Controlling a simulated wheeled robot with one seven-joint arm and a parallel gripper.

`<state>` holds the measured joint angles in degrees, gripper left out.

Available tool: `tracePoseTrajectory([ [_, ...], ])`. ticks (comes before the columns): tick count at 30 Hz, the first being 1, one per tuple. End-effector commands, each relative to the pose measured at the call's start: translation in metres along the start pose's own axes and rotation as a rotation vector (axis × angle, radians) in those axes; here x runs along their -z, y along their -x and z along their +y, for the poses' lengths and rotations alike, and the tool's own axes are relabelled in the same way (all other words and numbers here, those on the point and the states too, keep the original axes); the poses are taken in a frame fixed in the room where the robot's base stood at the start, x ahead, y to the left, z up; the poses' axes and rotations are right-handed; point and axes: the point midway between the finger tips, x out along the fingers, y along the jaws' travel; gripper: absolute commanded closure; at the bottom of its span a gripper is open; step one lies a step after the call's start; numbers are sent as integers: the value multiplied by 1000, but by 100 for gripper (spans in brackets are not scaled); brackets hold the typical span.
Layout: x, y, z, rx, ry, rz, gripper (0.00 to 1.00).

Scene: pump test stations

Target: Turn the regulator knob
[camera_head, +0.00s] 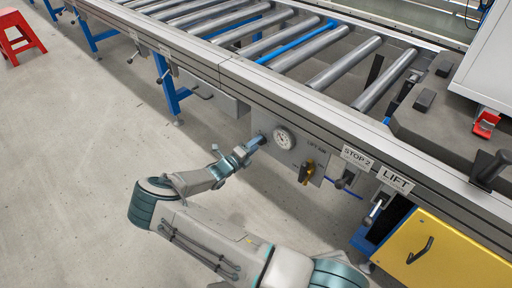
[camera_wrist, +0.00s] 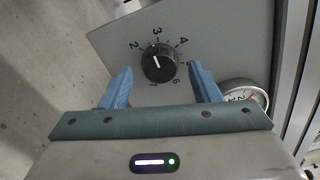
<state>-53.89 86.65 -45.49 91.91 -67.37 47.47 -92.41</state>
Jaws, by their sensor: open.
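The regulator knob (camera_wrist: 160,61) is a round black knob with a white pointer line, on a grey panel (camera_wrist: 225,35) with a printed number scale around it. In the wrist view its pointer is directed up and slightly left, near the 3. My gripper (camera_wrist: 160,88) is open, with one blue finger to each side of the knob and somewhat short of it in the picture. I cannot tell whether the fingers touch the panel. In the head view my gripper (camera_head: 256,142) is at the panel left of the gauge and hides the knob.
A round gauge (camera_head: 284,138) sits right beside the gripper. A yellow and black valve handle (camera_head: 307,172) is below right, then the STOP 2 (camera_head: 357,158) and LIFT (camera_head: 396,180) levers. The conveyor rail (camera_head: 300,98) runs above.

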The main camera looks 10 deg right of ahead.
Motion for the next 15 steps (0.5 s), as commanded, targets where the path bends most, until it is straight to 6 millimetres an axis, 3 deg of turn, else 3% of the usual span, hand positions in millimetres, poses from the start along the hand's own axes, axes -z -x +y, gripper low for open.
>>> tracePoseTrajectory([
  [12, 0, -11, 0, 0, 0, 0, 44],
  [13, 0, -11, 0, 0, 0, 0, 46],
  [15, 0, -11, 0, 0, 0, 0, 66],
])
